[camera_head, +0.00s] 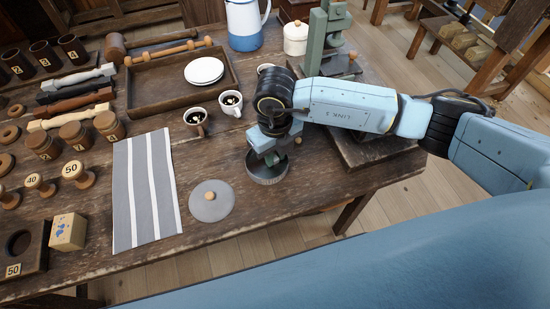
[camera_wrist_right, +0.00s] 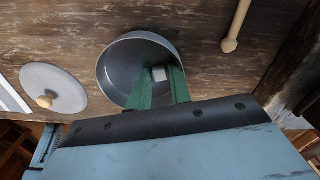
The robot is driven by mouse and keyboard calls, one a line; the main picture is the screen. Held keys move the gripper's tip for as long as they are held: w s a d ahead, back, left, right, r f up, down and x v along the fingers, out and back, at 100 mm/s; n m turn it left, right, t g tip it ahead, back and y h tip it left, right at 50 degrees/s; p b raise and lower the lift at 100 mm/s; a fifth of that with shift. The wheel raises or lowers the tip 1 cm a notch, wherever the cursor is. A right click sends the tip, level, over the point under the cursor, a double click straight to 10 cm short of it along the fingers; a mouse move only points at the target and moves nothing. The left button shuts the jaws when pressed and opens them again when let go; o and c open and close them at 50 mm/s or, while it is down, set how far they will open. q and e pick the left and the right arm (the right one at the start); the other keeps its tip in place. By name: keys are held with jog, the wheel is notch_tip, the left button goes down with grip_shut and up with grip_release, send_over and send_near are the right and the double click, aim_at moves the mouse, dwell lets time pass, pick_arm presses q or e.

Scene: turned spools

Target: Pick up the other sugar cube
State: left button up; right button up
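A round grey metal tin (camera_head: 268,179) stands on the wooden table beneath my right gripper. In the right wrist view the tin (camera_wrist_right: 112,72) is open, and one white sugar cube (camera_wrist_right: 159,74) shows inside it. My right gripper (camera_wrist_right: 161,82) reaches into the tin from above. Its two green fingers are apart, with the cube between or just beyond their tips; contact cannot be told. In the head view the right gripper (camera_head: 266,154) hides much of the tin's inside. My left gripper is not in view.
A grey lid with a wooden knob (camera_head: 211,202) lies left of the tin. Two cups of dark drink (camera_head: 196,130) (camera_head: 238,110) stand behind, near a wooden tray (camera_head: 150,105) with white plates. A striped cloth (camera_head: 130,205) lies left. A green stand (camera_head: 314,50) is at the back.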

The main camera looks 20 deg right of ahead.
grip_shut()
